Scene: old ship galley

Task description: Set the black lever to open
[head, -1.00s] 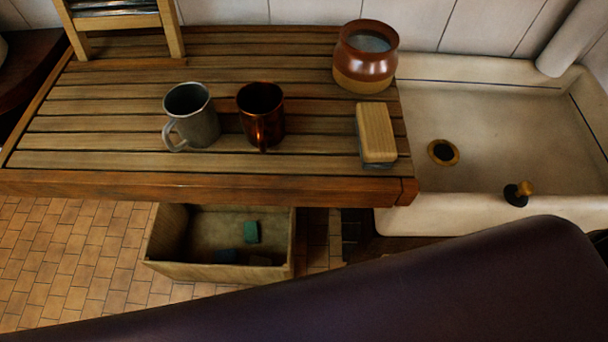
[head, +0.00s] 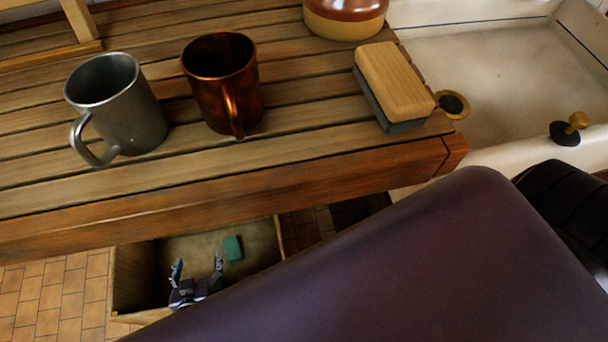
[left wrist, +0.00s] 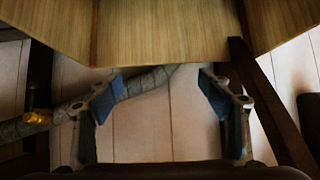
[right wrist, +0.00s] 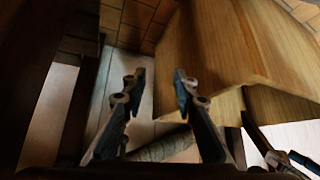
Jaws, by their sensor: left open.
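My left gripper (head: 197,265) shows in the head view below the counter edge, in front of the crate's interior. Its fingers (left wrist: 163,78) are apart and empty in the left wrist view. My right gripper (right wrist: 159,77) is hidden in the head view. In the right wrist view its fingers are apart with nothing between them.
A slatted wooden counter (head: 300,150) holds a grey mug (head: 125,110), a copper mug (head: 220,85), a brush (head: 395,80) and a jar (head: 345,20). A sink (head: 480,60) has a black stopper with a brass knob (head: 570,128). A crate (head: 130,280) with a green block (head: 233,248) stands below.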

